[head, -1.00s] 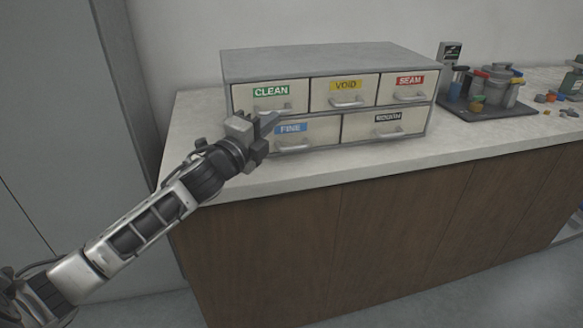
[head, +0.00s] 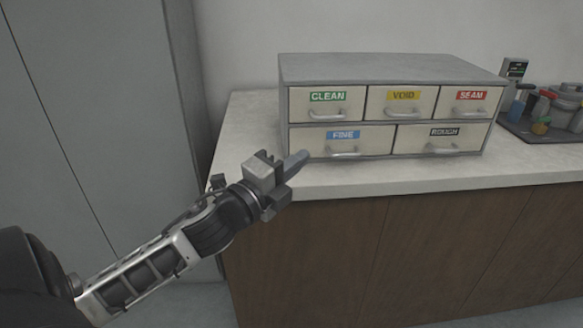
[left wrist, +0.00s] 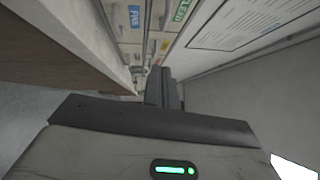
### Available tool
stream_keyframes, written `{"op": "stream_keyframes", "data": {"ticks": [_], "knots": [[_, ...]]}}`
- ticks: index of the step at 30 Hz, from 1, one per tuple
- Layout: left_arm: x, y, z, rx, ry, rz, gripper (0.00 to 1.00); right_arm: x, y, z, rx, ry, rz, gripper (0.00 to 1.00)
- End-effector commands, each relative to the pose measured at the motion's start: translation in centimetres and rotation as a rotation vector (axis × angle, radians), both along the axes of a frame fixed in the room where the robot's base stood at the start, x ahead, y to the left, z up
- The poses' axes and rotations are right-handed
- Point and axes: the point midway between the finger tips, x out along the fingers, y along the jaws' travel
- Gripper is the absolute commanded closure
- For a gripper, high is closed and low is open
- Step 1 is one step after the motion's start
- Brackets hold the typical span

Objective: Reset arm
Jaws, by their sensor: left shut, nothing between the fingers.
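My left gripper (head: 296,163) is shut and empty in the head view. It is just in front of the counter's front edge, below and left of the FINE drawer's handle, and looks apart from the cabinet. In the left wrist view its dark fingers (left wrist: 162,88) lie together. The grey drawer cabinet (head: 390,68) stands on the counter, with drawers labelled CLEAN (head: 327,103), VOID (head: 402,101), SEAM (head: 470,101), FINE (head: 345,138) and ROUGH (head: 441,137). All its drawers look closed. My right gripper is not in view.
The pale counter (head: 245,130) has brown wooden fronts (head: 320,260) below. A dark tray (head: 530,132) with containers stands right of the cabinet. A tall grey panel (head: 110,120) is at the left. The counter left of the cabinet is clear.

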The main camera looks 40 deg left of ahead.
Motion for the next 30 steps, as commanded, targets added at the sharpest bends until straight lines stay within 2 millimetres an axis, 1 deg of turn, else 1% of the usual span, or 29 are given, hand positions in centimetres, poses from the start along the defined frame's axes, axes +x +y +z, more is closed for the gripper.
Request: {"op": "stream_keyframes", "data": {"ticks": [1,4,11,13,14,17,19,20,21,23,24,27,30], "knots": [[-0.5,0.0,-0.1,0.0,0.001,0.0,1.0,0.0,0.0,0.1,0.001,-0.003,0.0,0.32],[-1.0,0.1,-0.2,0.0,0.001,-0.001,1.0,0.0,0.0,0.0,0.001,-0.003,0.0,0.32],[-1.2,0.1,-0.1,-0.002,-0.001,0.0,1.0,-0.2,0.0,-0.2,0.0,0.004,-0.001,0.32],[-1.3,-0.1,-0.7,-0.036,0.02,-0.001,1.0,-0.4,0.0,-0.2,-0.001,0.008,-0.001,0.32],[-1.5,-0.2,-1.4,-0.068,0.038,-0.001,1.0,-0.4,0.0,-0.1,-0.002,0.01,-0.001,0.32],[-2.4,-1.2,-5.2,-0.274,0.157,0.004,1.0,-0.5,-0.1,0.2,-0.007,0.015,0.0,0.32],[-3.7,-2.7,-9.0,-0.494,0.276,0.019,1.0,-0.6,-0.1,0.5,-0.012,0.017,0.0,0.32],[-4.5,-3.5,-10.8,-0.599,0.331,0.03,1.0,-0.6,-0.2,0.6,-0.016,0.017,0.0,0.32],[-5.6,-4.9,-13.0,-0.741,0.404,0.047,1.0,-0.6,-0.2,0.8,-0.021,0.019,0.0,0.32],[-7.5,-7.0,-15.9,-0.945,0.508,0.083,1.0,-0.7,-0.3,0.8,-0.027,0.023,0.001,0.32],[-8.7,-8.6,-17.6,-1.074,0.571,0.106,1.0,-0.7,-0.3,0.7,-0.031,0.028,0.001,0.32],[-11.7,-12.2,-20.6,-1.348,0.702,0.173,1.0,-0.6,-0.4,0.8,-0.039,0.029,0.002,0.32],[-13.8,-14.9,-22.2,-1.536,0.788,0.228,1.0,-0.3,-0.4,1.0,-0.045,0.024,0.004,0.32]]}}
